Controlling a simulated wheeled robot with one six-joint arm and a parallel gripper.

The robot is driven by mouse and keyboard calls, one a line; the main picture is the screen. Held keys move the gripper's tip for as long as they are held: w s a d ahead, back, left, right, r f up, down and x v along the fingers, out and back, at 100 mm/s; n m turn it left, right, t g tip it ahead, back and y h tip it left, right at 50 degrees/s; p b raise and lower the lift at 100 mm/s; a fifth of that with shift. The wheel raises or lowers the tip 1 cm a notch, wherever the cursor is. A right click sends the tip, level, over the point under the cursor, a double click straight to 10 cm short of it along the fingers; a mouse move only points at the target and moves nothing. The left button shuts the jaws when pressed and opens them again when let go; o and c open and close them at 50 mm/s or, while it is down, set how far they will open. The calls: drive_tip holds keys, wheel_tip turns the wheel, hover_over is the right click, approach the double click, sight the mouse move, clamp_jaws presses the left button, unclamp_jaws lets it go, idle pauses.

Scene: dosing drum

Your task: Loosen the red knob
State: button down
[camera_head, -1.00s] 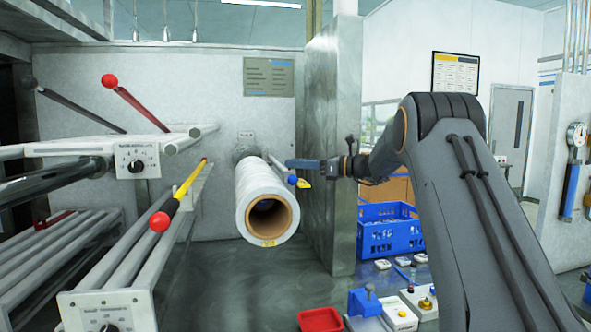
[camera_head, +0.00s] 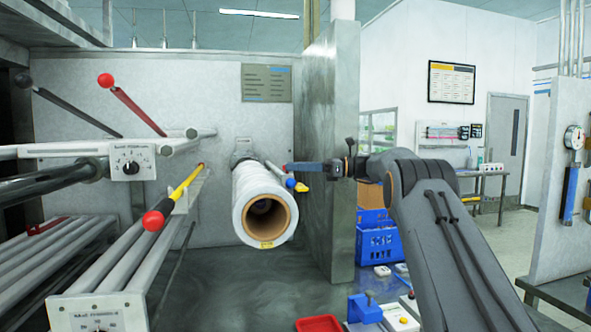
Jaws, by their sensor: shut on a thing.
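The red knob (camera_head: 285,167) shows only as a small red patch at the tips of my gripper (camera_head: 291,167), by the back end of the white roll. My gripper reaches in from the right and is shut on it; the fingers hide most of the knob. A blue knob (camera_head: 291,183) and a yellow knob (camera_head: 302,187) sit just below the fingers, beside the roll. How far the red knob is turned cannot be told.
The white roll (camera_head: 262,205) sticks out toward me. A metal partition (camera_head: 330,150) rises behind my gripper. A blue crate (camera_head: 378,240) and red tray (camera_head: 319,323) lie lower right.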

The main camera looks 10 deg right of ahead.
drive_tip(key=shift+r, duration=0.1)
drive_tip(key=c, duration=1.5)
unclamp_jaws()
drive_tip(key=shift+a, duration=0.1)
drive_tip(key=shift+c, duration=0.2)
drive_tip(key=b+v, duration=0.2)
drive_tip(key=v, duration=0.6)
drive_tip(key=shift+b, duration=0.35)
